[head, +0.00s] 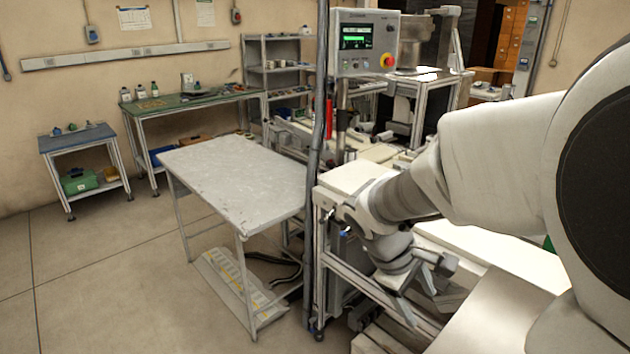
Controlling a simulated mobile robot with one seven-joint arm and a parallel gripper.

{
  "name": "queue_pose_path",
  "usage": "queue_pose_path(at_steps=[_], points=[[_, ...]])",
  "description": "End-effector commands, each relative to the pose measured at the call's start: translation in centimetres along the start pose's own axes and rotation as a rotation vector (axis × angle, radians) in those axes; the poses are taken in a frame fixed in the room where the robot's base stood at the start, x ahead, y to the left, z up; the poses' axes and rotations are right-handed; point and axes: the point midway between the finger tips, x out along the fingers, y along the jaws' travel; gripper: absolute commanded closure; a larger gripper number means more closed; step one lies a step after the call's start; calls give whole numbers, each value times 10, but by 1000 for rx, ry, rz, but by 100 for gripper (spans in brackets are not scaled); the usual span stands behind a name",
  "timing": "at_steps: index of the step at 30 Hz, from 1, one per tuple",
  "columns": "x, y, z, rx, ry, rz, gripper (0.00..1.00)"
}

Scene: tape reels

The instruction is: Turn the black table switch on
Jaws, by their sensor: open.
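I cannot make out a black table switch in the head view; it may be hidden behind my arm or too small to tell. My arm reaches in from the right and covers much of the white workbench there. My gripper (424,287) points down near the bench's front side, beside its metal frame. Its fingers are apart and I see nothing held between them.
A bare grey metal table (240,165) stands left of a dark upright post (317,190). A control panel (366,42) with a screen and a red button is mounted above. A green-topped bench (190,99) and a small blue-topped table (77,138) line the wall. Floor at left is clear.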

Motion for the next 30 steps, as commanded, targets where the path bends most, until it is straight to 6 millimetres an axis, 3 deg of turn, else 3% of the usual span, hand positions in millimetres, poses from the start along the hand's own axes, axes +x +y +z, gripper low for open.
queue_pose_path(at_steps=[6, 18, 30], points=[[42, 24, -32, -309, -204, 123, 31], [108, 56, -106, -912, -583, 392, 31], [160, 52, -198, -1508, -965, 691, 31]])
